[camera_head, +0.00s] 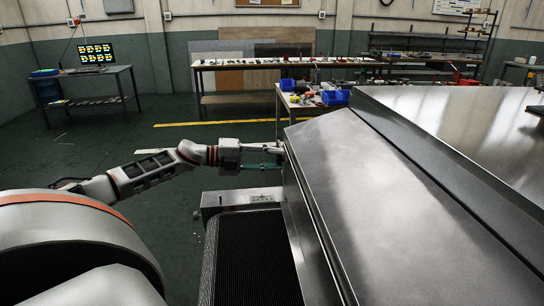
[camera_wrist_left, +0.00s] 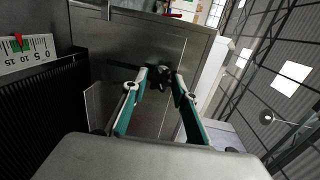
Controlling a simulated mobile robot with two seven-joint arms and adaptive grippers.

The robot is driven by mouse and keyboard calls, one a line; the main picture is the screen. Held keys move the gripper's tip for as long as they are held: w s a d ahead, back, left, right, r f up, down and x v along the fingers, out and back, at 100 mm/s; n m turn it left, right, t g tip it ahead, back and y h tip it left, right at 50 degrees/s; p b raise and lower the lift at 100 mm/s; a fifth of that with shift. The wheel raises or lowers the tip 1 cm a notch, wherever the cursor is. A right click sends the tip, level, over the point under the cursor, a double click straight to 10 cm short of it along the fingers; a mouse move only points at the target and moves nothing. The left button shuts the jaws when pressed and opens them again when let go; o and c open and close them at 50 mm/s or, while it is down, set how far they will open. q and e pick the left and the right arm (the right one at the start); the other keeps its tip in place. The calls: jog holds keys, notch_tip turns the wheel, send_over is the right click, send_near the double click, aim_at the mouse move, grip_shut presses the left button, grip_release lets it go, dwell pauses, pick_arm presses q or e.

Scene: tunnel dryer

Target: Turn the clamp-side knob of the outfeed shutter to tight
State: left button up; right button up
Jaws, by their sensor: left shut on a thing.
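The outfeed shutter's knob (camera_wrist_left: 158,77) is small and black, on a grey metal panel (camera_wrist_left: 120,45) in the left wrist view. My left gripper (camera_wrist_left: 163,82) has its two green-sided fingers closed on either side of it. In the head view my left gripper (camera_head: 279,157) reaches in from the left, its fingertips at the side of the steel dryer housing (camera_head: 370,190); the knob is hidden there. Which way the knob is turned is too small to tell. My right gripper is not in view.
The dark conveyor belt (camera_head: 252,255) runs below my left gripper, beside a metal end block (camera_head: 240,198). A white scale (camera_wrist_left: 24,52) with a red and green mark sits at the wrist view's left. A workbench with blue bins (camera_head: 335,97) stands behind. The left floor is clear.

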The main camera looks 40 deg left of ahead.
pick_arm(q)
jog(key=m, duration=0.3)
jog(key=shift+f+t, duration=0.25)
jog(key=shift+t, duration=0.05)
jog(key=shift+m+y, duration=0.3)
jog(key=shift+m, duration=0.4)
jog(key=o, duration=1.1)
jog(key=shift+c, duration=0.2)
jog(key=shift+r, duration=0.15)
